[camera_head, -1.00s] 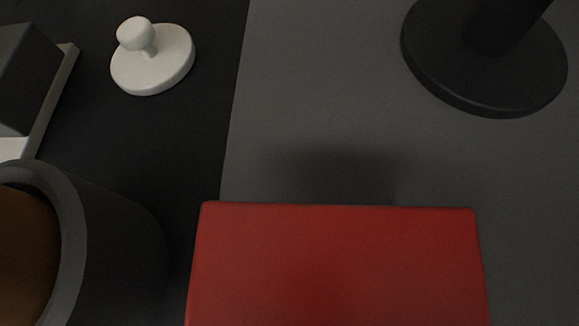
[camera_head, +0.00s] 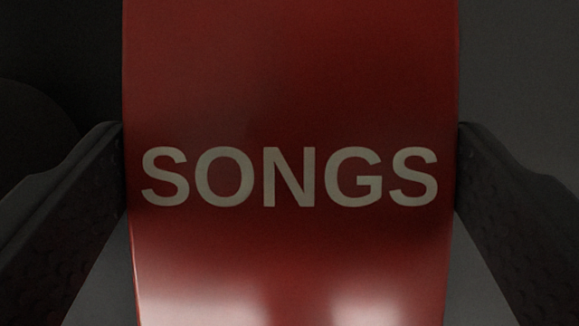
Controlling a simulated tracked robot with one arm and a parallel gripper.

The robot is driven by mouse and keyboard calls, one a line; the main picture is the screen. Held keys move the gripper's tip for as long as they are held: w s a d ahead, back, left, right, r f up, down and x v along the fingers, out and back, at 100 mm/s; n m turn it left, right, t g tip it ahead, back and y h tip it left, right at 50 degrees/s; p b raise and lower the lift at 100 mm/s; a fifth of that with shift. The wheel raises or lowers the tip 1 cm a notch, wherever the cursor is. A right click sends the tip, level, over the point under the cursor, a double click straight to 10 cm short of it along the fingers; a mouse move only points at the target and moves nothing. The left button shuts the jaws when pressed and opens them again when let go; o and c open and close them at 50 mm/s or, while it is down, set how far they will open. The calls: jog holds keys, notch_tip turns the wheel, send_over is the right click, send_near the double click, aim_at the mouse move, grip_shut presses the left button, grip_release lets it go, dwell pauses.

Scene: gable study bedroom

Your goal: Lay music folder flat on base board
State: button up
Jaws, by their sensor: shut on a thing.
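The music folder (camera_head: 290,90) is red, with "SONGS" in pale letters across it. It fills the middle of the view from top to bottom, close to the camera. My gripper (camera_head: 290,180) is shut on it, one dark finger against its left edge and one against its right edge. The lower part of the folder shows bright glare. I cannot tell the base board apart from the dark and grey surfaces at the sides, and the folder hides most of what lies behind it.
A dark rounded shape (camera_head: 30,135) shows dimly at the left edge. A plain grey surface (camera_head: 520,70) shows at the upper right, with nothing distinct on it.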

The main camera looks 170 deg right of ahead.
jog(key=o, duration=0.9)
jog(key=shift+r, duration=0.1)
jog(key=p+v, duration=0.3)
jog(key=v, duration=0.9)
jog(key=w+d+r+m+t, duration=0.1)
jog(key=w+d+r+t, duration=0.1)
jog(key=d+r, duration=0.55)
jog(key=w+d+r+m+t, duration=0.15)
jog(key=d+r, duration=0.35)
jog(key=r, duration=0.6)
jog(key=s+d+r+t, duration=0.1)
jog(key=s+d+r, duration=0.1)
jog(key=d+r, duration=0.3)
jog(key=s+d+r+t+h, duration=0.1)
jog(key=s+d+r+t, duration=0.1)
jog(key=d+r, duration=0.3)
jog(key=s+d+r+t, duration=0.2)
jog(key=d+r, duration=0.3)
jog(key=r, duration=0.6)
jog(key=shift+s+d+r+m+h, duration=0.15)
jog(key=shift+s+m+h, duration=0.05)
jog(key=shift+s, duration=0.25)
jog(key=shift+s+d+r+m+h, duration=0.1)
jog(key=shift+s+r+m+h, duration=0.1)
jog(key=shift+s, duration=0.25)
